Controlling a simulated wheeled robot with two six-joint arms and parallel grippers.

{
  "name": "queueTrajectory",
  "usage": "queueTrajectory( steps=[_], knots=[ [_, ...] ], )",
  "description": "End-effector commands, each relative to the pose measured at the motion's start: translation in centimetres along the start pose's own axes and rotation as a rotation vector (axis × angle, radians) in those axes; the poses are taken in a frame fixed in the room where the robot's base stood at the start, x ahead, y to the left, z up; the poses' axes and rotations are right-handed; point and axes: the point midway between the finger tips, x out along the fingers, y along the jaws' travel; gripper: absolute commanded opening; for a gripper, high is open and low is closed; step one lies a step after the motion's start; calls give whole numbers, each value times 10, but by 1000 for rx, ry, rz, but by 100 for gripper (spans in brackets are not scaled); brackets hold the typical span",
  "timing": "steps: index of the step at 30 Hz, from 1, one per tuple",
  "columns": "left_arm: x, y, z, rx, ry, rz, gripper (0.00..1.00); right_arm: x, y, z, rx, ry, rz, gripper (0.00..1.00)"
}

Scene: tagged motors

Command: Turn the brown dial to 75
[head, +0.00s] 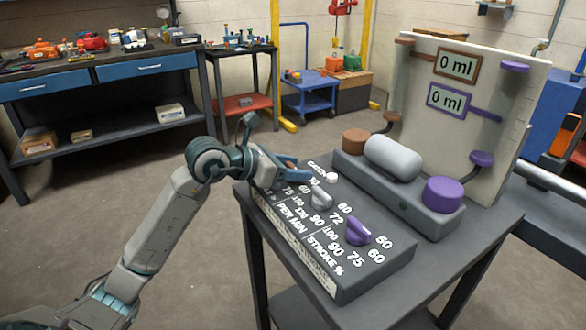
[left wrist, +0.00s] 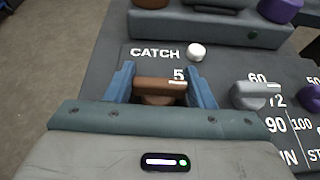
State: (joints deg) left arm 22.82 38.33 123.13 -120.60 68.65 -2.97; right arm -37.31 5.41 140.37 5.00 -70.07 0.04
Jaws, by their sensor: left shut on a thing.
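The brown dial (left wrist: 158,88) sits on the grey control box (head: 375,279), below the word CATCH in the left wrist view. My left gripper (left wrist: 161,88) is shut on it, with one blue finger on each side. A white mark shows at the dial's right end, just under a digit 5; other digits around it are hidden by my gripper. In the head view my left gripper (head: 284,172) covers most of the dial. My right gripper is not in view.
A grey dial (head: 321,196) and a purple dial (head: 358,232) stand beside it on the box. A white button (head: 331,177) is by CATCH. Behind stands a motor unit (head: 393,158) with a board (head: 415,80) carrying two displays, both reading 0 ml.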

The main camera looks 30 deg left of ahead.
Motion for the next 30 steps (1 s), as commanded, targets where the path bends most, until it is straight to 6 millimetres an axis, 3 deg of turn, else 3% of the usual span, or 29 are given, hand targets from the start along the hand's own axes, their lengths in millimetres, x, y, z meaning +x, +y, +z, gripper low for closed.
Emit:
queueTrajectory(
  steps=[12,30],
  knots=[
    [1,2,-1,111,-2,-274,26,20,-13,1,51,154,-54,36],
    [0,0,1,263,-3,-635,26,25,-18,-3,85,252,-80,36]
  ],
)
